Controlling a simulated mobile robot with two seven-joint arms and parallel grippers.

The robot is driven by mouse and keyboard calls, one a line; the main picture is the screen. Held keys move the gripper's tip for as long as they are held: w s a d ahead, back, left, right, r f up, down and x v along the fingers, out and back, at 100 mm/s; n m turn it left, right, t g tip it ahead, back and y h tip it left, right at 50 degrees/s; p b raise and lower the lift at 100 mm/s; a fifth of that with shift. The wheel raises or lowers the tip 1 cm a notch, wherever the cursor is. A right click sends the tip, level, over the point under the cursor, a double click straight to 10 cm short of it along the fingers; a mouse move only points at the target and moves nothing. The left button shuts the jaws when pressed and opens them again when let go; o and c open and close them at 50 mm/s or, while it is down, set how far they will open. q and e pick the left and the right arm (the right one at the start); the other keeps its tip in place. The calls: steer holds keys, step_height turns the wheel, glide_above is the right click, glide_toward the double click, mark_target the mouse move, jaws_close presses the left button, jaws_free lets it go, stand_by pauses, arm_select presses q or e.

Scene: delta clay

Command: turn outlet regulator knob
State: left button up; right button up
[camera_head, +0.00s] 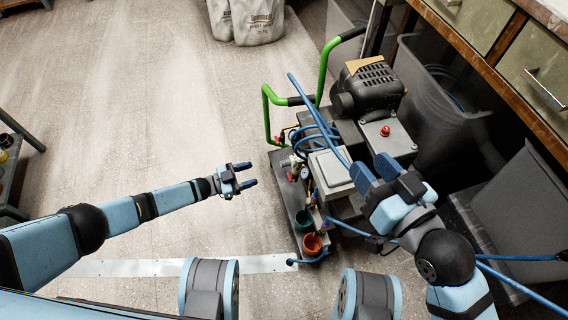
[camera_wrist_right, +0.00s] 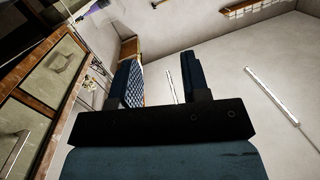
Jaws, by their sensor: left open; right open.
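The compressor cart stands right of centre in the head view, with a black motor (camera_head: 368,88) on top. A small round gauge (camera_head: 304,173) and red knob-like parts (camera_head: 291,175) sit on its left side; I cannot tell which is the outlet regulator knob. A red button-like part (camera_head: 385,130) is on a grey box. My left gripper (camera_head: 249,175) is open and empty over the floor, left of the cart and apart from it. My right gripper (camera_head: 371,167) is open over the cart's right part, beside a pale box (camera_head: 329,168). It shows empty in the right wrist view (camera_wrist_right: 158,70).
Green handles (camera_head: 268,115) rise at the cart's back left. Blue hoses (camera_head: 315,125) loop over it. Two cups (camera_head: 312,243) sit at its front. Drawers (camera_head: 540,75) and a grey bin (camera_head: 525,205) stand at right. White sacks (camera_head: 258,20) stand behind.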

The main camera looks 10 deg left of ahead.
mark_target(282, 164)
arm_select(q)
steer(key=shift+b+x, duration=1.45)
steer(key=shift+x, duration=4.25)
arm_select(e)
steer(key=shift+w+d+r+n+t+y, duration=0.2)
steer(key=shift+w+d+n+t, duration=0.1)
steer(key=shift+w+n, duration=0.25)
steer(key=shift+w+d+r+n+t+y, duration=0.1)
steer(key=shift+w+d+n+t+y, duration=0.15)
steer(key=shift+w+n, duration=0.3)
arm_select(q)
steer(key=shift+c, duration=0.4)
arm_select(e)
steer(key=shift+s, duration=0.15)
arm_select(q)
steer(key=c, duration=0.8)
steer(key=shift+c, duration=0.2)
arm_select(e)
steer(key=shift+f+h, duration=0.15)
steer(key=shift+h, duration=0.1)
arm_select(q)
steer(key=shift+f+m, duration=0.1)
steer(key=shift+m, duration=0.2)
arm_select(e)
steer(key=shift+f, duration=0.1)
